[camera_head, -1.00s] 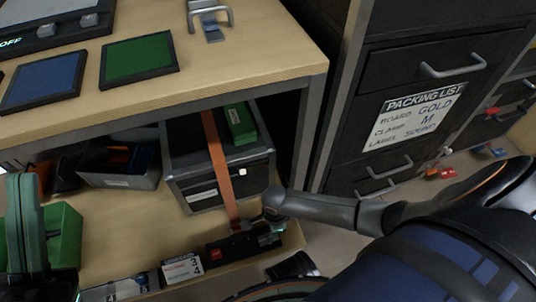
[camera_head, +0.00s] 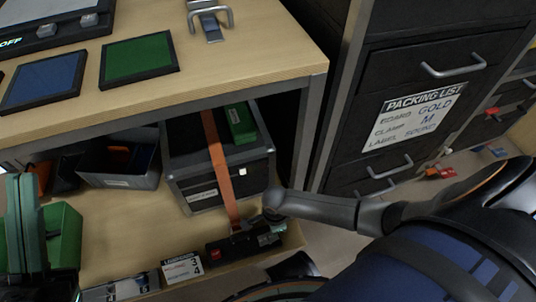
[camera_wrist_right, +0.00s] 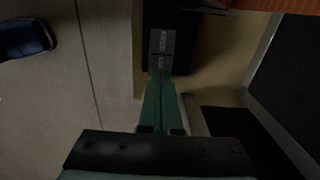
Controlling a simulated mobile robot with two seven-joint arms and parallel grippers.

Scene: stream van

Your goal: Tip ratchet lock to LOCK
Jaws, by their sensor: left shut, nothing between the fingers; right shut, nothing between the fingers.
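The ratchet (camera_head: 245,242) is a black block with a red spot at its left, low on the shelf in the head view. An orange strap (camera_head: 222,170) runs down to it over a black case (camera_head: 195,183). My right arm reaches in from the right and ends beside the ratchet; its fingers are hidden there. In the right wrist view my right gripper (camera_wrist_right: 161,78) shows green fingers shut together, with a grey piece (camera_wrist_right: 162,48) bearing small unreadable marks at their tips. I cannot tell whether they touch. My left gripper (camera_head: 25,215) is shut and empty at the left.
A grey open bin (camera_head: 120,181) and a green box (camera_head: 62,235) stand on the shelf. A small label card (camera_head: 183,268) is left of the ratchet. The tabletop (camera_head: 250,60) overhangs the shelf. A black drawer cabinet (camera_head: 400,75) stands at right.

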